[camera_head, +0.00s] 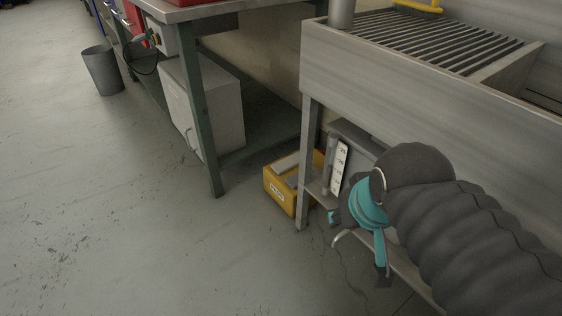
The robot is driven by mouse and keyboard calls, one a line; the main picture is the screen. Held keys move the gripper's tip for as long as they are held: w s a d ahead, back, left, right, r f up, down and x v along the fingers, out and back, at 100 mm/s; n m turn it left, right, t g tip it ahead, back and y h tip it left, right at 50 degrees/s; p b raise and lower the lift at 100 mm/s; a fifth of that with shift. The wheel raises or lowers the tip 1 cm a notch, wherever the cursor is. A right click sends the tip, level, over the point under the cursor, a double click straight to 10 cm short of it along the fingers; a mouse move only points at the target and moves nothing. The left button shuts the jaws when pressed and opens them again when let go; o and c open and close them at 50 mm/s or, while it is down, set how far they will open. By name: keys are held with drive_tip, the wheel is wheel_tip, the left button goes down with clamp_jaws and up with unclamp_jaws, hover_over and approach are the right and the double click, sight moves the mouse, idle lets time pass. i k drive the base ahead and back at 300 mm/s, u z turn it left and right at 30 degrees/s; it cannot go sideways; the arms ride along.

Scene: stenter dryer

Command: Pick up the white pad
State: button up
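A pale, flat piece (288,162) lies at the top of a small yellow box (279,190) on the floor, and it may be the white pad. Its full shape is too small to tell. My gripper (358,246), with teal and dark parts, is at the lower right, in front of the metal bench and to the right of the yellow box. Its two fingertips are spread apart and I see nothing between them. My dark, ribbed arm hides part of the bench's lower side.
The metal bench (430,85) with a slatted top fills the right, and its leg (303,190) stands beside the box. A white marked strip (339,168) stands under it. A green-framed table (205,120) shelters a grey cabinet (203,105). A bin (103,72) stands far left. Left floor is clear.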

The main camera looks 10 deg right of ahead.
sight(282, 166)
drive_tip(key=i, duration=0.45)
drive_tip(key=u, duration=0.6)
drive_tip(key=i, duration=0.7)
drive_tip(key=u, duration=0.6)
